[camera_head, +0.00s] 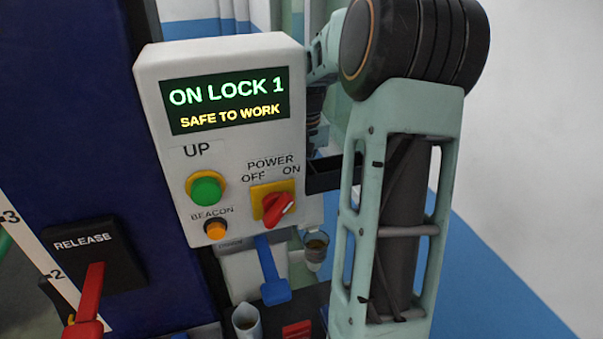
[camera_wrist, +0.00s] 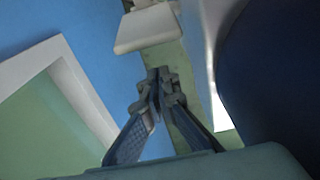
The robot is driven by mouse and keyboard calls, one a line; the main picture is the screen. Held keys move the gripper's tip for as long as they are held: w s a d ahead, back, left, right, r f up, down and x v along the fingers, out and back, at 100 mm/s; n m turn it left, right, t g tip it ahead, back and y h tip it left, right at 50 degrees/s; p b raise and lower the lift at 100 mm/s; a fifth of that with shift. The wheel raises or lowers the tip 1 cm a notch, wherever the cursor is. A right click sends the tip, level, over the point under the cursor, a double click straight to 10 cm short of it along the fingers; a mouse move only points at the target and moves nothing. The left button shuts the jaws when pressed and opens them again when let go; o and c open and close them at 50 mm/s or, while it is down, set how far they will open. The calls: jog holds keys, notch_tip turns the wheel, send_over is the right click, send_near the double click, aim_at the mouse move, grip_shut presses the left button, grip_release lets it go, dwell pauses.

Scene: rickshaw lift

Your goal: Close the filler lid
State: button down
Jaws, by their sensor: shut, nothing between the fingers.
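My gripper (camera_wrist: 160,82) is shut and empty in the wrist view, its two fingertips together. In the head view the gripper itself cannot be made out; my arm covers the right half of the middle. I cannot identify the filler lid with certainty. A blue flap or lever (camera_head: 273,283) hangs below the control box, in front of a pale housing (camera_head: 238,274). A small clear cup with brownish contents (camera_head: 316,247) is just right of it. In the wrist view no lid can be told.
The white control box (camera_head: 221,150) reads "ON LOCK 1, SAFE TO WORK". A red RELEASE lever (camera_head: 93,292) is at left on the dark blue column (camera_head: 90,120). A grey jug (camera_head: 246,321) stands low. A white block (camera_wrist: 147,28) is beyond my fingertips.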

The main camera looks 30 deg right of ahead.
jog(key=shift+s+a+r, duration=0.2)
jog(key=shift+s+r, duration=0.05)
jog(key=shift+s, duration=0.45)
jog(key=shift+s+a+r, duration=0.15)
jog(key=shift+s+r, duration=0.1)
jog(key=shift+s, duration=0.45)
jog(key=shift+s+a+r, duration=0.15)
jog(key=shift+s, duration=0.3)
jog(key=shift+s+a+r, duration=0.1)
jog(key=shift+s+r, duration=0.05)
jog(key=shift+s, duration=0.25)
jog(key=shift+w+f, duration=0.1)
jog(key=shift+w, duration=0.1)
jog(key=shift+w+d, duration=0.1)
